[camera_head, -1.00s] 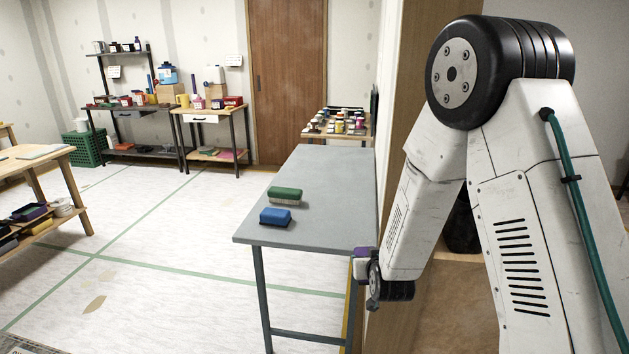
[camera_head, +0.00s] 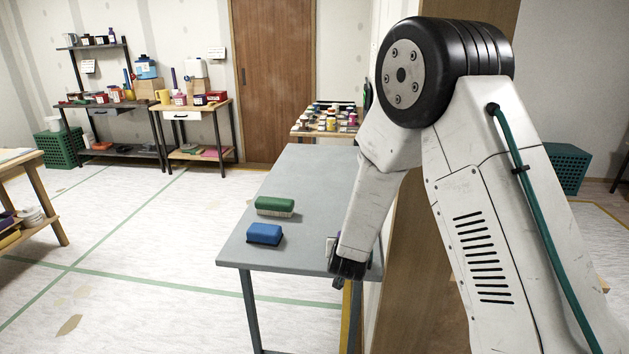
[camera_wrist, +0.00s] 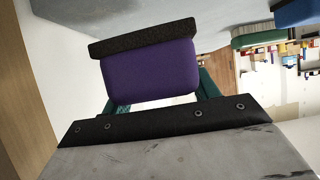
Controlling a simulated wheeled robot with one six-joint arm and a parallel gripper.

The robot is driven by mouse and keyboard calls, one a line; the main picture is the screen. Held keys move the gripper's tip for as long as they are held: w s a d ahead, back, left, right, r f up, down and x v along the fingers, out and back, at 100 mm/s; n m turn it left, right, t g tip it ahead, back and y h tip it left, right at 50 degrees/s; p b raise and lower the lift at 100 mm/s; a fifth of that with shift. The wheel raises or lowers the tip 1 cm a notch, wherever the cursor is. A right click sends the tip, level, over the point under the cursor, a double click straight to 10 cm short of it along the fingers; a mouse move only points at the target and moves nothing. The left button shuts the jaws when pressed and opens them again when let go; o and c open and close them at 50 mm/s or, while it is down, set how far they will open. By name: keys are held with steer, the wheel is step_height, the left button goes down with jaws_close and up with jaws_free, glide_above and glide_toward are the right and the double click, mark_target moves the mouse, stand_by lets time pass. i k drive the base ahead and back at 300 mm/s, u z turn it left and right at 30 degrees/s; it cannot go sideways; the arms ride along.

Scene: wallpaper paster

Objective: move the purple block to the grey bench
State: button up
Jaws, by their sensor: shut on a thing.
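The purple block (camera_wrist: 150,70) is held between the green fingers of my gripper (camera_wrist: 160,92) in the wrist view. A dark, rough strip runs along its far side. The grey bench (camera_head: 312,190) stands in the middle of the head view, and its pale top (camera_wrist: 70,15) also shows beyond the block in the wrist view. My arm's end is at the bench's right front part in the head view. The fingers and block are mostly hidden there by my arm. I cannot tell whether the block touches the bench.
A blue block (camera_head: 265,234) and a green block (camera_head: 275,206) lie on the bench, left of my arm. A wooden wall edge (camera_head: 420,250) stands close along the right. A table with jars (camera_head: 330,120) is behind the bench. The bench's middle and back are clear.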

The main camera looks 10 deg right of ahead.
mark_target(321, 194)
steer(key=i, duration=1)
